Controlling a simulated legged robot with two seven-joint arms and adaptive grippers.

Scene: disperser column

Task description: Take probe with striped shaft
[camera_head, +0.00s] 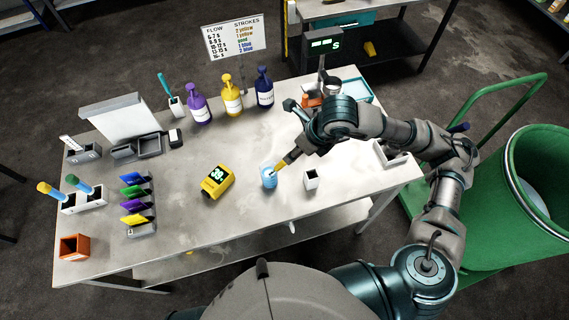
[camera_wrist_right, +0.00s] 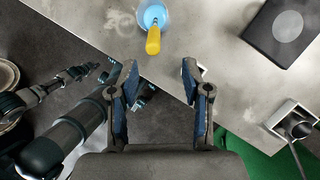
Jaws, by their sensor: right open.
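The yellow handle (camera_wrist_right: 153,40) and cup (camera_wrist_right: 152,14) also show in the right wrist view; the shaft is hidden. More handled probes, one blue and yellow (camera_head: 50,190) and one green (camera_head: 80,185), stand in a white rack (camera_head: 86,203) at the left. I cannot make out stripes on any shaft. My right gripper (camera_wrist_right: 160,95) is open and empty, with the yellow handle just beyond its fingertips. My left gripper does not show.
A yellow timer (camera_head: 217,181) and a small white box (camera_head: 311,180) stand near the cup. Purple, yellow and blue bottles (camera_head: 232,96) stand at the back. A colored card rack (camera_head: 138,207) and an orange box (camera_head: 74,247) are left. A green bin (camera_head: 530,190) stands right.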

